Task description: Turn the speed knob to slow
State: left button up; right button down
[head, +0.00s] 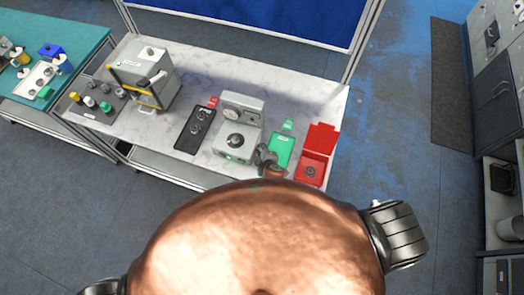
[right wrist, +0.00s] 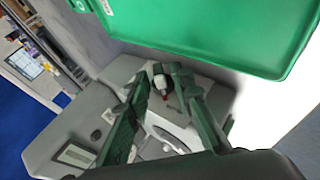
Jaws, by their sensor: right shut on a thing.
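The grey machine (head: 242,104) stands on the bench, with a raised back panel and a dark round part (head: 235,141) on its base. My right gripper (head: 265,155) is at the machine's front right corner. In the right wrist view, my right gripper (right wrist: 165,88) is shut on a small knob (right wrist: 163,80) with a pale body and a red mark. The fingers partly hide it, and I cannot read its setting. A pale round part (right wrist: 172,128) of the machine shows between the fingers. My left gripper is not in view.
A green tray (head: 281,151) lies close beside my right gripper; its green surface (right wrist: 215,25) also fills the top of the wrist view. A red box (head: 321,138) stands farther right. A black tray (head: 194,130) lies left of the machine. A larger grey box (head: 145,75) stands farther left.

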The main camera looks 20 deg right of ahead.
jog(key=shift+s+f+t, duration=0.1)
jog(key=shift+f+t, duration=0.05)
jog(key=shift+t, duration=0.15)
dwell(0.4)
jog(key=c, duration=2)
grip_release()
jog(key=shift+c, duration=0.2)
jog(key=v, duration=1.2)
jog(key=shift+a, duration=0.15)
